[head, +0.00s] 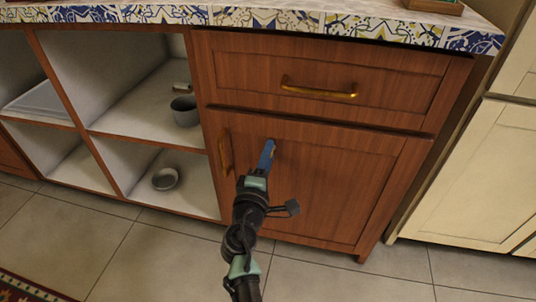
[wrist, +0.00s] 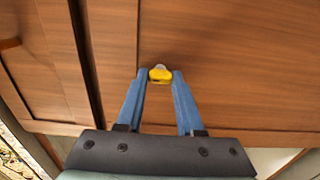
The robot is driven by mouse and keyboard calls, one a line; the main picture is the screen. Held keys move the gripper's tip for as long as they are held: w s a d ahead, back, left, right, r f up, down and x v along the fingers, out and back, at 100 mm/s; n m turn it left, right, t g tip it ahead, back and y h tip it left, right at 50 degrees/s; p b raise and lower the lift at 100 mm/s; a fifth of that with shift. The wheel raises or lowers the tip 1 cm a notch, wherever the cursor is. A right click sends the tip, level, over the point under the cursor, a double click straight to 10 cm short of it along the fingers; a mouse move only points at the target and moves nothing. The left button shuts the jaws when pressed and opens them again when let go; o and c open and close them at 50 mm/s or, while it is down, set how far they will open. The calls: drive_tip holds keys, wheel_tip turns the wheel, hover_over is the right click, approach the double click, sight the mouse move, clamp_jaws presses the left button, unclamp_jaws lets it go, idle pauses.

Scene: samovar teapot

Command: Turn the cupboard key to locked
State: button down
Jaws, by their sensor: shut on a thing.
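The cupboard door (head: 335,190) is brown wood and closed, below a drawer. The cupboard key shows as a small yellow piece (wrist: 160,74) at the door face in the wrist view. My gripper (wrist: 160,80) has its two blue fingers on either side of the key, shut on it. In the head view my gripper (head: 268,150) reaches the upper left part of the door, and the key shows only as a small yellowish bit beside the fingertips. The keyhole is hidden, and I cannot tell the key's exact angle.
A brass door handle (head: 225,152) stands just left of my gripper. A drawer with a brass handle (head: 320,89) is above. Open shelves with a grey pot (head: 185,111) and a small bowl (head: 165,179) are at left. The tiled floor (head: 330,272) in front is clear.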

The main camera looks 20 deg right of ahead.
idle(0.3)
drive_tip(key=c, duration=0.5)
unclamp_jaws()
drive_tip(key=shift+c, duration=0.2)
drive_tip(key=shift+s, duration=0.1)
drive_tip(key=p+v, duration=0.3)
drive_tip(key=v, duration=0.9)
drive_tip(key=shift+s+a, duration=0.25)
drive_tip(key=shift+s, duration=0.05)
